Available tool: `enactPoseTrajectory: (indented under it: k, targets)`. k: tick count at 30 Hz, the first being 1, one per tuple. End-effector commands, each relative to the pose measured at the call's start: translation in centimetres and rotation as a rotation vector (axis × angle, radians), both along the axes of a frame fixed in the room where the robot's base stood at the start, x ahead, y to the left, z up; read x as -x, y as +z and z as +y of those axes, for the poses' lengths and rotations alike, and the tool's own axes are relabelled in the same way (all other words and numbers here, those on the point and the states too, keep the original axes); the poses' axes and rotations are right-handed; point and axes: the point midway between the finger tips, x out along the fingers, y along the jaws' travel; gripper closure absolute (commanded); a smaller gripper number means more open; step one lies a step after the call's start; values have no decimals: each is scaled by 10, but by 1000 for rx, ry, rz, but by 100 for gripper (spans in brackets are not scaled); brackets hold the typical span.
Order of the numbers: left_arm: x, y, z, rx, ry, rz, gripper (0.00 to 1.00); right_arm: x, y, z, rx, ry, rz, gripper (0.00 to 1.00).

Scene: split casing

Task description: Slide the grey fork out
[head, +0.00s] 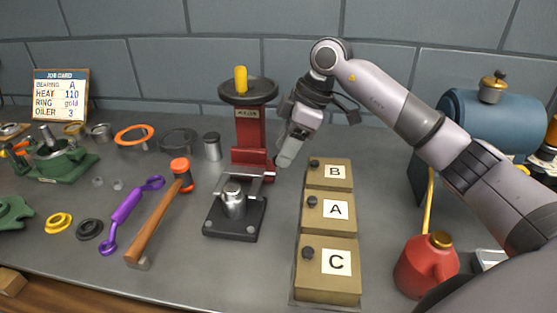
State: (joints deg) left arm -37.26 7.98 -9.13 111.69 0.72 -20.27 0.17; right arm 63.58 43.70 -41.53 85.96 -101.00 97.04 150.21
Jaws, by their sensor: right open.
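The grey fork (257,174) shows as a thin grey bar with prongs, low at the front of the red press (249,130). It lies around or just above the silver cylinder (233,203) on the black base plate; I cannot tell whether they touch. My right gripper (287,156) comes down from the upper right and is open, its fingers pointing down just right of the press. Its tips look close to the fork's right end, but contact cannot be made out. The far part of the fork is hidden. My left gripper is out of view.
Boxes labelled B (341,172), A (315,214) and C (312,265) stand right of the press. A hammer (160,215) and purple wrench (127,213) lie left. A red oil can (428,263) and blue tank (478,120) stand right.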

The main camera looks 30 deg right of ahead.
Motion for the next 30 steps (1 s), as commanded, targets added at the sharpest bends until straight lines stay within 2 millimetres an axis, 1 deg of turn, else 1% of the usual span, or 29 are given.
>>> enactPoseTrajectory:
  k: [1, 3, 7, 11, 18, 20, 21, 23, 30]
  targets:
    - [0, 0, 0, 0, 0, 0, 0, -1, -8, 3, 0, 1, 3, 47]
    - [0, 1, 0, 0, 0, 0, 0, -3, -18, 7, 0, 1, 3, 47]
    - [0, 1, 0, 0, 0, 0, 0, -6, -31, 12, 0, 1, 3, 47]
    - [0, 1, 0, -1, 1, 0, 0, -7, -37, 13, 0, 0, 0, 47]
    - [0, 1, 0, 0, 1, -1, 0, -7, -37, 13, 0, 1, 0, 47]
    - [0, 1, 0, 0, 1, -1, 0, -7, -37, 13, 0, 1, 0, 67]
    - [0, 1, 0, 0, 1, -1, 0, -7, -37, 13, 0, 1, 0, 80]
    - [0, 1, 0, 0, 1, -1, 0, -7, -37, 13, 0, 1, 0, 99]
    - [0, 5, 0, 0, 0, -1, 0, -11, -35, 11, 0, 0, 0, 100]
